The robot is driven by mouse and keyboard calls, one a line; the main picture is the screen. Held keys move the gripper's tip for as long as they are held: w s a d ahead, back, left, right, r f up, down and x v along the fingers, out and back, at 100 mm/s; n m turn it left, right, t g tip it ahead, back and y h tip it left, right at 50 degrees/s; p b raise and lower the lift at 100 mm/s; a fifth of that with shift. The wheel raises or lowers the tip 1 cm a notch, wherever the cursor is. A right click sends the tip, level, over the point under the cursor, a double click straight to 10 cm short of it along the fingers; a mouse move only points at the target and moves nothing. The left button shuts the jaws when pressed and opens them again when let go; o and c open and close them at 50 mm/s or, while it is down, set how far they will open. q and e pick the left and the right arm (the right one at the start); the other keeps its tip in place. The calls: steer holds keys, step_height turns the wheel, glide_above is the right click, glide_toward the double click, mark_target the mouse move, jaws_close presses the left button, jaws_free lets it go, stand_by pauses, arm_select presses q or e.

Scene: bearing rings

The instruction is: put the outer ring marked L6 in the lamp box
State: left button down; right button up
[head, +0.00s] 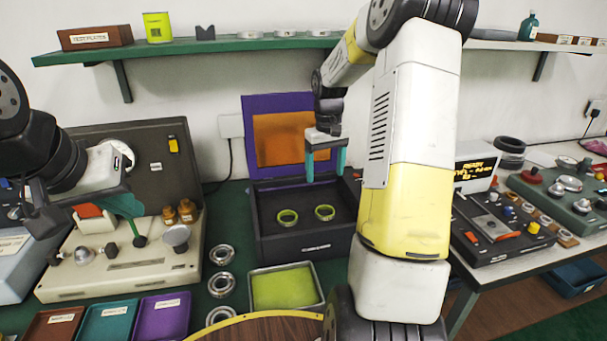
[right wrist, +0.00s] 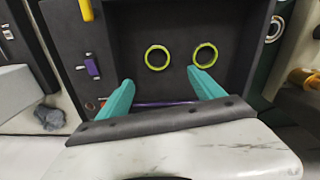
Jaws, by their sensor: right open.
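A dark open box (head: 300,244) with a raised purple lid (head: 262,105) stands at the middle back; its label is too small to read, so I cannot tell if it is the lamp box. Two yellow-green rings lie apart on its floor, a left ring (head: 287,217) and a right ring (head: 325,212). They also show in the right wrist view, as a left ring (right wrist: 157,57) and a right ring (right wrist: 205,55). No L6 mark is legible. My right gripper (head: 325,172) is open and empty above the box. My left gripper (head: 122,203) is at the left, fingers partly hidden.
Several metal bearings, one being this bearing (head: 221,255), stand in a column left of a tray with a yellow-green floor (head: 318,286). A beige instrument case (head: 60,280) lies under my left arm. A green shelf (head: 220,45) runs above. My right arm hides the table right of the box.

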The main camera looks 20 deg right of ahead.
steer(key=s+a+r+t, duration=0.2)
steer(key=s+a+r, duration=0.3)
steer(key=s+r, duration=0.25)
steer(key=s+a+r+t, duration=0.2)
steer(key=s+a+r, duration=0.3)
steer(key=s+r, duration=0.3)
steer(key=s+a+t+y, duration=0.2)
steer(key=s+a, duration=0.1)
steer(key=s, duration=0.7)
steer(key=shift+a+f+m, duration=0.2)
steer(key=shift+f+m, duration=0.15)
steer(key=shift+m, duration=0.05)
